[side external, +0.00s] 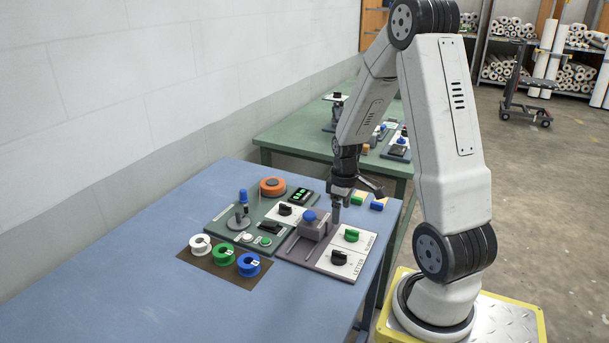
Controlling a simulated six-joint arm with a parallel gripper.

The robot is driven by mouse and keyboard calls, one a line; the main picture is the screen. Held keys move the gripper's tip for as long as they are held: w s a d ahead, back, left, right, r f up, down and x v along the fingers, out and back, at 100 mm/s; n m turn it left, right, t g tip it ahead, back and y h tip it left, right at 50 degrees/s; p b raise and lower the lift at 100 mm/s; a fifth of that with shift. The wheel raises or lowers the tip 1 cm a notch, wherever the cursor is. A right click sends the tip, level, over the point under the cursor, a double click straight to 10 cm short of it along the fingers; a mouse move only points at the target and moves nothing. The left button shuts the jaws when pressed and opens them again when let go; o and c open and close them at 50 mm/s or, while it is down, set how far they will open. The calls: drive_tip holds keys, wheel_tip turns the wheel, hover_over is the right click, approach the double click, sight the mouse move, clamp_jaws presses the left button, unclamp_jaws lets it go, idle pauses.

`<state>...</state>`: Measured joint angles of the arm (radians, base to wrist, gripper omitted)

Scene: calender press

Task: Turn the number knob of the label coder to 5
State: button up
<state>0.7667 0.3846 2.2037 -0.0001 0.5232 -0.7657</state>
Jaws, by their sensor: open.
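The label coder (299,250) is a grey-purple base on the blue table with a grey block and blue-topped handle at its left and white plates at its right. The plate marked NUMBER carries a green knob (351,235). The plate marked LETTER, nearer the camera, carries a black knob (339,257). My gripper (337,215) points down beside the grey block, behind and left of the green knob in the picture. It is open, holds nothing visible and looks apart from the knob. The number that the green knob points to is too small to read.
A green panel (228,229) with an orange reel, a display and buttons adjoins the coder on the left. White, green and blue spools (223,253) lie on a brown mat in front. Small green and blue blocks (377,205) lie behind. The blue table's front left is clear.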

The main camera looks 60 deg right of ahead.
sight(352, 230)
drive_tip(key=s+d, duration=0.1)
drive_tip(key=s+d+f, duration=0.1)
drive_tip(key=d, duration=0.1)
drive_tip(key=shift+s+d, duration=0.25)
drive_tip(key=shift+d, duration=0.05)
drive_tip(key=shift+f, duration=0.1)
drive_tip(key=shift+f, duration=3.8)
drive_tip(key=shift+c, duration=0.2)
drive_tip(key=c, duration=1.2)
drive_tip(key=shift+c, duration=0.2)
